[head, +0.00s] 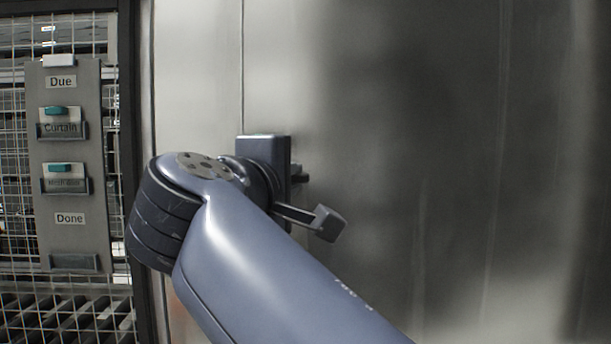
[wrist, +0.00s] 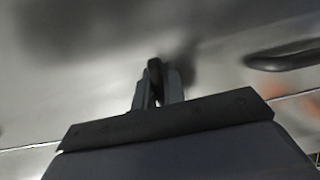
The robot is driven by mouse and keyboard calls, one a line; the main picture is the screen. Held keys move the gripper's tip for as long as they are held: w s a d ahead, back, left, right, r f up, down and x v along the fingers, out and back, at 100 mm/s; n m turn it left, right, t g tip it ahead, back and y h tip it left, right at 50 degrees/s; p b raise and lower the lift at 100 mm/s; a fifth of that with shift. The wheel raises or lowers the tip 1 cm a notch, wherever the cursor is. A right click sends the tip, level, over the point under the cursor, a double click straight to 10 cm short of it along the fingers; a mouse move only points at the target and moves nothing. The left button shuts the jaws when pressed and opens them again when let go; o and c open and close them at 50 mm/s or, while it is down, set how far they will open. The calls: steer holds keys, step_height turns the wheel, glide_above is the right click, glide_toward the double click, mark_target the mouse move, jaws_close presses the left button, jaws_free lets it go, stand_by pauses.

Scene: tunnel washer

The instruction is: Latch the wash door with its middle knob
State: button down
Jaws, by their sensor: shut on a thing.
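The wash door (head: 420,120) is a large brushed-metal panel filling the middle and right of the head view. It also shows behind my gripper in the wrist view (wrist: 80,75). In the wrist view, a small dark upright knob (wrist: 154,72) stands out from the metal. My gripper (wrist: 158,86) is shut on this knob, with one finger on each side. In the head view, my arm and wrist cover most of the gripper, and the knob cannot be made out clearly. The knob's lower part is hidden between the fingers.
A dark bar handle (wrist: 285,55) sits on the metal right of my gripper in the wrist view. A thin vertical seam (head: 243,60) runs above my gripper in the head view. At left, a grey card board (head: 75,240) marked Due and Done hangs on wire mesh.

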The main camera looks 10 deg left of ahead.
steer(key=shift+f, duration=0.1)
stand_by(0.3)
steer(key=c, duration=1.5)
jaws_free()
steer(key=s, duration=0.3)
steer(key=s+a+b, duration=0.1)
steer(key=s, duration=0.6)
steer(key=shift+s+a, duration=0.35)
steer(key=shift+a, duration=0.05)
steer(key=w, duration=0.3)
steer(key=w+d, duration=0.1)
steer(key=w, duration=0.3)
steer(key=w+p, duration=0.1)
steer(key=w, duration=0.2)
steer(key=shift+w+d, duration=0.4)
steer(key=shift+s, duration=0.1)
